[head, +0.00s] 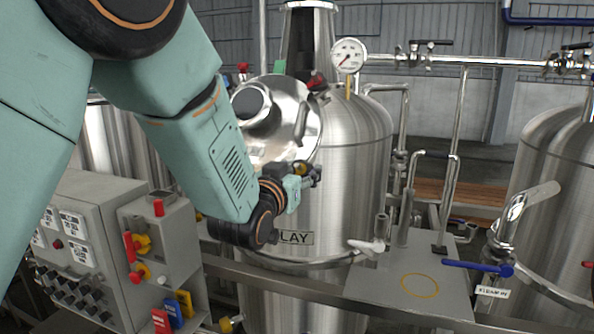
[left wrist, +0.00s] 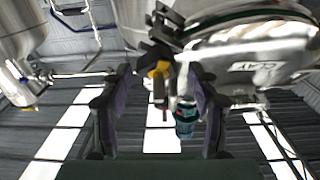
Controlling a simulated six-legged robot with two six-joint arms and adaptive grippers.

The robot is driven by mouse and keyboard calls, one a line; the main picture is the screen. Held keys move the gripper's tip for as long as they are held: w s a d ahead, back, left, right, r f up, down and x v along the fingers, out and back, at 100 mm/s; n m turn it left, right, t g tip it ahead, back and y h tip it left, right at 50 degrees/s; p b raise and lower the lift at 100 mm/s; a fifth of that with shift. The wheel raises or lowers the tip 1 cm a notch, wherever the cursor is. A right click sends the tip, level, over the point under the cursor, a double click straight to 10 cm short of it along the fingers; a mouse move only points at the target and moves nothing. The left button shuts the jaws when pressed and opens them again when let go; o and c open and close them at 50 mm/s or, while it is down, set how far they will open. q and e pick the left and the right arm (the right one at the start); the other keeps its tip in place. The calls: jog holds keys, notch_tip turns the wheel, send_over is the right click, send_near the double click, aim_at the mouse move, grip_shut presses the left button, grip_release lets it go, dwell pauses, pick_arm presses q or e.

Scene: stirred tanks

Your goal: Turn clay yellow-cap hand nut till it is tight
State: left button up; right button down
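The clay tank (head: 350,190) is a steel vessel with a nameplate reading "LAY", its first letter hidden by my left arm. The yellow-cap hand nut (head: 300,167) is at the tank's front by the round manway lid (head: 285,120). My left gripper (head: 311,174) is right at the nut and partly covers it. In the left wrist view the yellow cap (left wrist: 160,69) lies between the tips of my left gripper (left wrist: 160,78). Its two fingers stand wide apart, with gaps on both sides of the nut. My right gripper is not in view.
A grey control box (head: 75,245) with switches and coloured tags stands at left. A pressure gauge (head: 348,55) and pipework are above the tank. A flat steel plate (head: 410,285) and a blue-handled valve (head: 478,267) are at right. Another tank (head: 555,165) stands far right.

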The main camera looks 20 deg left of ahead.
pick_arm(q)
jog(key=shift+w+d, duration=0.1)
jog(key=shift+d, duration=0.2)
jog(key=shift+c, duration=1.3)
jog(key=shift+a+f, duration=0.1)
jog(key=shift+a, duration=0.1)
jog(key=c, duration=0.5)
jog(key=shift+c, duration=0.7)
